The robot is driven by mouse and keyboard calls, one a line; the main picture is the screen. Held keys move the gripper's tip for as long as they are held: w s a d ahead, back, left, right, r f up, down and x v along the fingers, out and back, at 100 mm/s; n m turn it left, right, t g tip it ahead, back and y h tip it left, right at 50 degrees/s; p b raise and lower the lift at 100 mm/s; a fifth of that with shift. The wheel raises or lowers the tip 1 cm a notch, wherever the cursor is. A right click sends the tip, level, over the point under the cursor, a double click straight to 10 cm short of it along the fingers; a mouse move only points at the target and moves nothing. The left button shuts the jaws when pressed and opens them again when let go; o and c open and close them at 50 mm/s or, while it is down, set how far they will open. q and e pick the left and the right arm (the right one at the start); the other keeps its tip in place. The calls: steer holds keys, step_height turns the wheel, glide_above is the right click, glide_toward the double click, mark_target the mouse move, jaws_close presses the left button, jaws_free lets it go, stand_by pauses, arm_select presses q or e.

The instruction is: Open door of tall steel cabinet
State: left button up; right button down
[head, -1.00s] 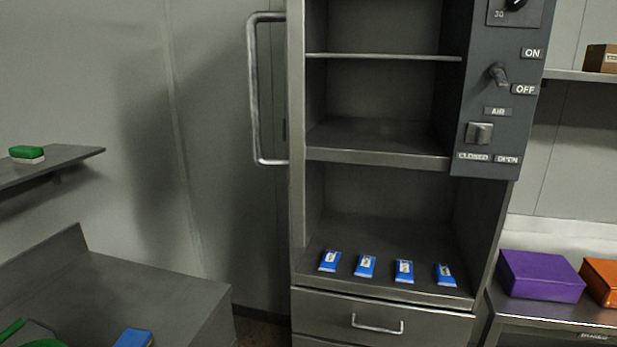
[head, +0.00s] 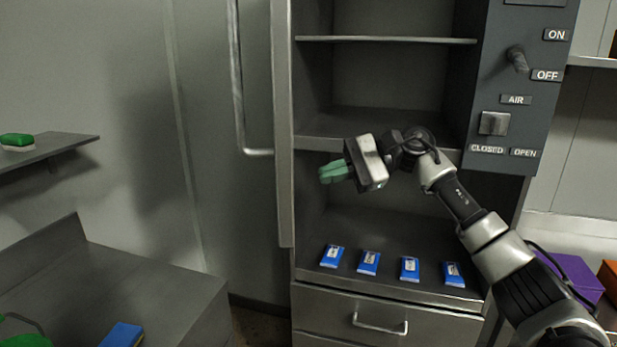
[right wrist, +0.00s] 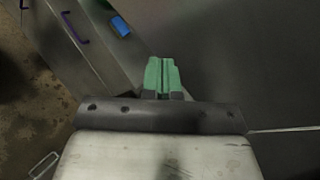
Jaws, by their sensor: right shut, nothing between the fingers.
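The tall steel cabinet (head: 380,295) stands in the middle of the head view with its shelves exposed. Its door (head: 284,120) stands swung out at the left side, seen nearly edge-on. The long vertical door handle (head: 239,90) is on the door's left face, and its top is out of frame. My right gripper (head: 334,172) is in front of the cabinet opening, to the right of the door edge, pointing left. Its green fingers are shut and empty, also in the right wrist view (right wrist: 161,76). It appears clear of the door.
Several blue packs (head: 369,262) lie on the cabinet's lower shelf, above a drawer handle (head: 380,326). A control panel (head: 520,90) is at the right. A steel counter (head: 150,285) and wall shelf (head: 60,150) are at the left. A purple box (head: 572,272) sits behind my right arm.

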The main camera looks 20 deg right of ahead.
steer(key=s+d+r+n+h, duration=0.5)
steer(key=s+r+n+h, duration=0.15)
steer(key=r+n, duration=0.2)
steer(key=w+a+f+p, duration=0.2)
steer(key=a+f+p, duration=0.2)
steer(key=a, duration=0.6)
steer(key=shift+a+f+m+p, duration=0.25)
steer(key=shift+f+m+p, duration=0.15)
steer(key=shift+f, duration=0.75)
steer(key=shift+y, duration=0.25)
